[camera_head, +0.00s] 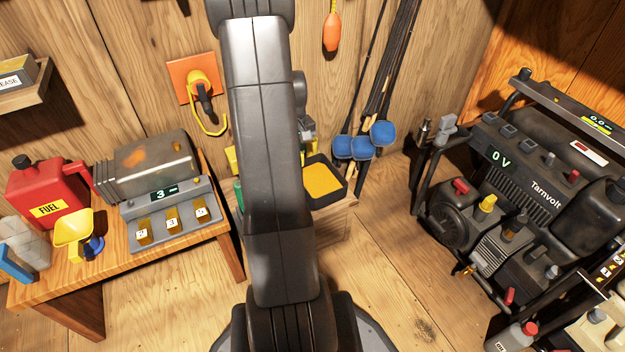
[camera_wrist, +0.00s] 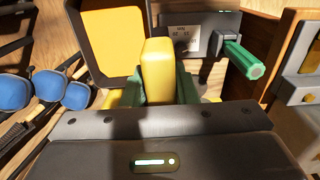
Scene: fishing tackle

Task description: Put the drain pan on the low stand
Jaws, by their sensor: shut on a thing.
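A square black pan with a yellow floor (camera_head: 323,181), which looks like the drain pan, appears to rest on a low wooden stand (camera_head: 338,220) by the back wall. In the wrist view the pan (camera_wrist: 72,58) is at upper left. My gripper (camera_wrist: 158,90) is shut on a yellow upright block (camera_wrist: 157,62), between green pieces, beside the pan's edge. I cannot tell whether the block belongs to the pan. My arm hides the gripper and part of the stand in the head view.
A grey labelled device (camera_wrist: 190,35) with a green handle (camera_wrist: 243,60) is close to my gripper. Blue-ended rods (camera_head: 362,148) lean beside the pan. A bench (camera_head: 190,245) with a red fuel can (camera_head: 45,190) is left, a generator (camera_head: 520,180) right. Front floor is clear.

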